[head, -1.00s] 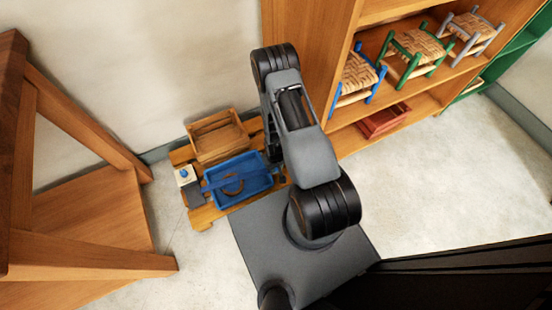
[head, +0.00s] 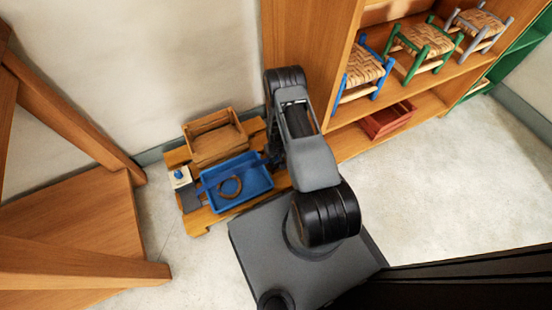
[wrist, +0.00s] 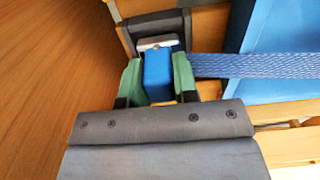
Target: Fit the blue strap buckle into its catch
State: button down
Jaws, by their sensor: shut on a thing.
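The blue buckle (wrist: 158,72) is a small block with a flat metal tongue (wrist: 158,43) at its far end. My gripper (wrist: 157,80) is shut on the buckle, one green fingertip at each side. The dark catch (wrist: 150,27) lies straight beyond the buckle, and the tongue is at its opening. I cannot tell whether the tongue is inside it. The blue woven strap (wrist: 255,67) runs right from the buckle. In the head view, the strap (head: 222,175) crosses the blue tray, while my arm hides the buckle and catch.
The blue tray (head: 258,183) holds a brown ring (head: 230,187). A wooden crate (head: 190,150) stands behind it, and a white box with a blue knob (head: 180,177) at its left. A shelf (head: 350,150) with stools rises at the right. The right floor is clear.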

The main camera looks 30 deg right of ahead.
jog(key=shift+f, duration=0.75)
jog(key=shift+f+b, duration=0.35)
jog(key=shift+b, duration=0.1)
jog(key=c, duration=0.9)
grip_release()
jog(key=shift+r, duration=0.15)
